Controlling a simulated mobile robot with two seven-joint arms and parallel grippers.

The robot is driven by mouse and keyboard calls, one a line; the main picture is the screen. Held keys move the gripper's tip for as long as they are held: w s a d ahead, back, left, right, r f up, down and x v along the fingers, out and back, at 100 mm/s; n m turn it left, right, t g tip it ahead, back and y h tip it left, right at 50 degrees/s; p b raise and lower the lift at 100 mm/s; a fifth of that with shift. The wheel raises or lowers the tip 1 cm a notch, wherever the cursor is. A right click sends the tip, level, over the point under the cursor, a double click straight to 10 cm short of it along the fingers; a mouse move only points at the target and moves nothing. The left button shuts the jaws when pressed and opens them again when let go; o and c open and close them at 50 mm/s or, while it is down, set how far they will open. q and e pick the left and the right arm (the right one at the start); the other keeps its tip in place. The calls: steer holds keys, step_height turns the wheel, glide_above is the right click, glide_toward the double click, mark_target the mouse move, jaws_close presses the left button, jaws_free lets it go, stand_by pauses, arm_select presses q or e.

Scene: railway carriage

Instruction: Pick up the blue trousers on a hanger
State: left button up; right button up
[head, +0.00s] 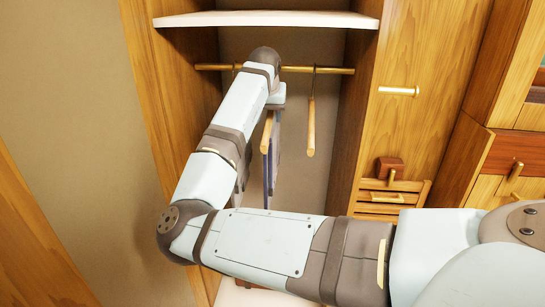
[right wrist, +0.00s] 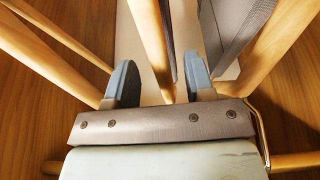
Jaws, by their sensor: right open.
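Blue-grey trousers (head: 274,165) hang in the wardrobe, partly hidden behind my right arm. Their wooden hanger (head: 266,131) shows just below my right gripper (head: 277,97). In the right wrist view my right gripper (right wrist: 160,80) is open, with its two blue fingertips apart. A wooden hanger bar (right wrist: 150,45) runs between the fingertips; I cannot tell whether either finger touches it. Grey-blue cloth (right wrist: 235,25) hangs to the right of the bar, beyond the right fingertip. My left gripper is out of view.
The hangers hang from a brass rail (head: 335,70) under a white shelf (head: 265,19). An empty wooden hanger (head: 311,127) hangs to the right. Wardrobe side walls close in on both sides. Other wooden bars (right wrist: 285,45) lie close around the gripper in the right wrist view.

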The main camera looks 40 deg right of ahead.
steer(key=shift+d+f, duration=0.1)
steer(key=shift+f, duration=0.15)
steer(key=shift+r, duration=0.15)
jaws_close()
